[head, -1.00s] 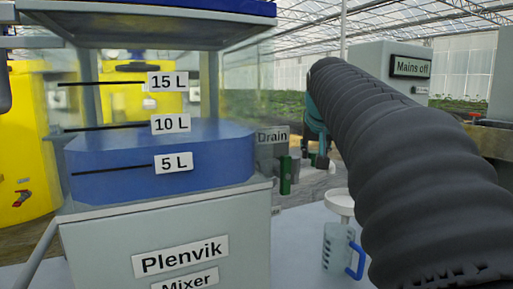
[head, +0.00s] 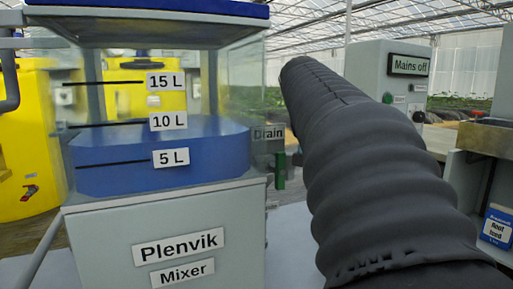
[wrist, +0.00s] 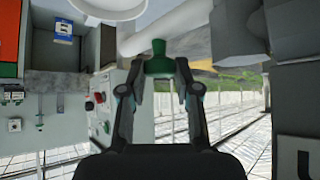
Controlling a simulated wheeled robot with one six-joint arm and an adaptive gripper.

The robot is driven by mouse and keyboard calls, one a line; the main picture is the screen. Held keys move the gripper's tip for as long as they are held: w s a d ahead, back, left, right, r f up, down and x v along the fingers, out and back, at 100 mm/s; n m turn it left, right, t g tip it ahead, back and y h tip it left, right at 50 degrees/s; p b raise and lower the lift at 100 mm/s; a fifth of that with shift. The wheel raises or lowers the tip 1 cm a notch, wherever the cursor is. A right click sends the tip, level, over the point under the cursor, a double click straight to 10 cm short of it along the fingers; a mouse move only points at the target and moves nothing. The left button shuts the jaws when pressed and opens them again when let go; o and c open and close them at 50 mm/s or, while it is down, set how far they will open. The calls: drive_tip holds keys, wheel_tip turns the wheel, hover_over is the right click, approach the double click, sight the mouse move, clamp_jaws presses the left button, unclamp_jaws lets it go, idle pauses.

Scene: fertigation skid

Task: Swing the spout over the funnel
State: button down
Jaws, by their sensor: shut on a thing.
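My gripper (wrist: 160,70) shows in the wrist view, where the picture is upside down. Its fingers are shut on a green grip (wrist: 158,58). The grip meets a pale pipe, which looks like the spout (wrist: 172,25). A white round dish, probably the funnel (wrist: 110,6), is cut off by the top edge near the pipe's end. Whether the spout is over it I cannot tell. In the head view my black-sleeved arm hides the gripper, spout and funnel.
The Plenvik mixer (head: 165,225) with its blue-filled tank (head: 115,165) stands left. A green part (head: 280,175) is below the Drain label (head: 268,133). The Mains off cabinet (head: 385,85) is behind my arm. A root feed pack (head: 497,228) is at the right.

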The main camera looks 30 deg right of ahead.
drive_tip(key=c, duration=0.9)
unclamp_jaws()
drive_tip(key=shift+s+d, duration=0.1)
drive_tip(key=shift+s, duration=0.2)
drive_tip(key=shift+o, duration=0.2)
drive_tip(key=shift+w, duration=0.1)
drive_tip(key=shift+r, duration=0.1)
drive_tip(key=v, duration=1.2)
